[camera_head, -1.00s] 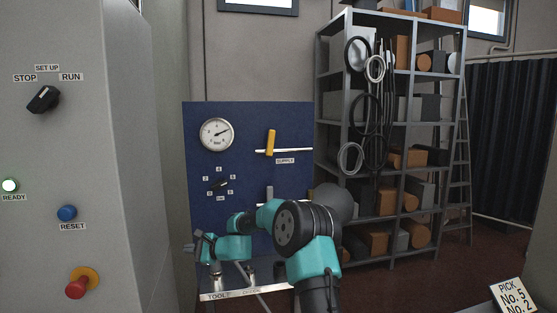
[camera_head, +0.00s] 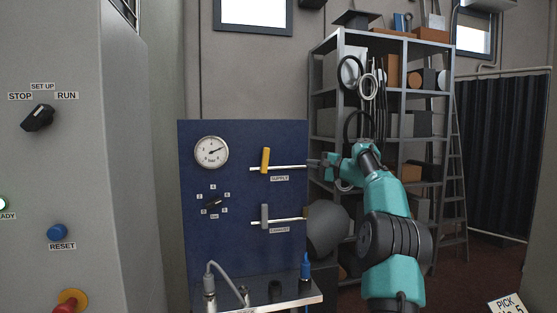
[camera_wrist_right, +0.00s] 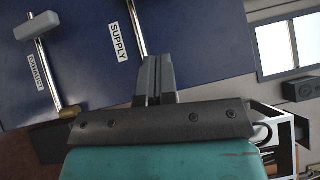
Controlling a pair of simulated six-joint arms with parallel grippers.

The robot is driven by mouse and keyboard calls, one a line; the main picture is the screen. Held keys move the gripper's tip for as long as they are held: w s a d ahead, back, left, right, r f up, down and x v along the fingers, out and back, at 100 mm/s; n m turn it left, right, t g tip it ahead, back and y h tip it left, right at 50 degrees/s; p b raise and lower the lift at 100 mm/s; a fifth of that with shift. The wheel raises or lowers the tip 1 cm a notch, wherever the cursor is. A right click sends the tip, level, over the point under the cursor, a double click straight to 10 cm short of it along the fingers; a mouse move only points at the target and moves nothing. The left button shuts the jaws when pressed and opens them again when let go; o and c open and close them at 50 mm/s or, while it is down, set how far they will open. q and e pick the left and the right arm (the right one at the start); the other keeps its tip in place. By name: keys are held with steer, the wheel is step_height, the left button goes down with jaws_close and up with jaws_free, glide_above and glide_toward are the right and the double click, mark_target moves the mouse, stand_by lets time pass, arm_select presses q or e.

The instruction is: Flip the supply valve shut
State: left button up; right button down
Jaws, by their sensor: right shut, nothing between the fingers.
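The supply valve's yellow handle (camera_head: 265,160) stands nearly upright on the blue panel (camera_head: 240,138), crosswise to its pale horizontal pipe (camera_head: 290,167). The SUPPLY label (camera_head: 280,178) is just below; it also shows in the wrist view (camera_wrist_right: 119,42). My right gripper (camera_head: 314,162) is at the panel's right edge, about level with the supply pipe and to the right of the yellow handle, apart from it. In the wrist view its fingers (camera_wrist_right: 154,72) are together and empty, near the supply pipe (camera_wrist_right: 137,28). The yellow handle is outside the wrist view. My left gripper is not visible.
The grey exhaust handle (camera_head: 264,215) stands upright on a second pipe below. A gauge (camera_head: 211,152) and a rotary selector (camera_head: 213,202) are on the panel's left. A shelf with plugs and a cable (camera_head: 270,303) juts out below. A storage rack (camera_head: 447,140) stands behind my arm.

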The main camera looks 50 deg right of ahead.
steer(key=shift+w, duration=0.15)
glide_toward(265, 161)
steer(key=shift+w+d+r, duration=0.2)
steer(key=shift+w+d, duration=0.5)
steer(key=shift+w+d+r, duration=0.25)
steer(key=shift+w+d, duration=0.45)
steer(key=shift+d, duration=0.05)
steer(key=shift+w+d+r, duration=0.2)
steer(key=shift+w+d, duration=0.5)
steer(key=a, duration=0.1)
steer(key=w+a, duration=0.2)
steer(key=shift+w+a+r, duration=0.1)
steer(key=shift+a+r, duration=0.05)
steer(key=shift+r, duration=0.15)
steer(key=shift+w+a+r, duration=0.35)
steer(key=shift+a, duration=0.25)
